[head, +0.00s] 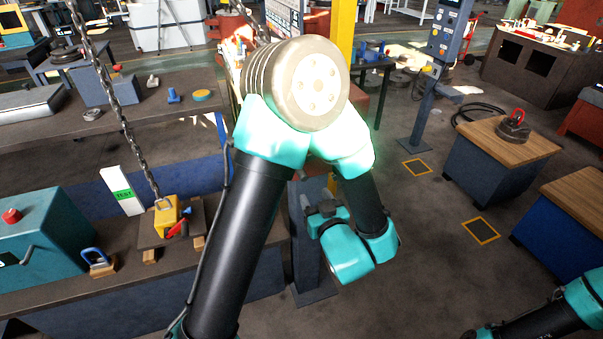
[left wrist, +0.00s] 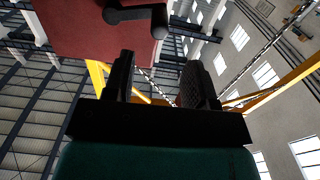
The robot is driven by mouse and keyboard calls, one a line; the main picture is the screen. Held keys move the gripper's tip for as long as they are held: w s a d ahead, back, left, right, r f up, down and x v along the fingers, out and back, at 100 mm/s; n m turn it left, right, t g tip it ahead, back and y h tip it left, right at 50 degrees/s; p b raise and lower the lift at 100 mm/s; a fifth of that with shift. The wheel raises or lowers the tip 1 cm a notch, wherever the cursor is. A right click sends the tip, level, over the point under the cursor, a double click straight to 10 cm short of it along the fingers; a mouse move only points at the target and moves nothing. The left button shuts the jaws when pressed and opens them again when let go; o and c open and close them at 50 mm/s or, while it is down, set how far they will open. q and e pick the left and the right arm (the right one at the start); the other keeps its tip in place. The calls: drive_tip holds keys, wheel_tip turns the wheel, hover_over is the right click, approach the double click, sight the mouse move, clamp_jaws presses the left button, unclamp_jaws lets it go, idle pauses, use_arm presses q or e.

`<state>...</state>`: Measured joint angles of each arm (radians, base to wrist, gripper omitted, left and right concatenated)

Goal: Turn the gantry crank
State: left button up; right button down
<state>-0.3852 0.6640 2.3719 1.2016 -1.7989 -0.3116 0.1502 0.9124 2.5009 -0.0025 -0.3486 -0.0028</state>
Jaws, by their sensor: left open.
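The crank (left wrist: 138,14) is a black arm with rounded ends on the face of a dark red housing (left wrist: 75,30), at the top of the left wrist view. My left gripper (left wrist: 158,66) is open, its two black fingers apart with nothing held between them. The crank lies beyond the fingertips, above them in the picture; I see no contact. In the head view my left wrist hangs below the elbow, which hides much of the area behind it; the crank cannot be made out there. My right gripper is not visible; only part of the right arm shows at the lower right.
A yellow post (head: 342,28) rises behind my left elbow. A chain (head: 120,110) hangs to a yellow block (head: 168,215) on the left bench. A blue control pedestal (head: 437,60) stands right of the arm. Open floor (head: 400,270) lies between the benches.

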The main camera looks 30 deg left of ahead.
sight(305, 179)
use_arm(q)
drive_tip(key=x, duration=1)
drive_tip(key=shift+w+a, duration=0.25)
drive_tip(key=shift+c, duration=0.4)
clamp_jaws()
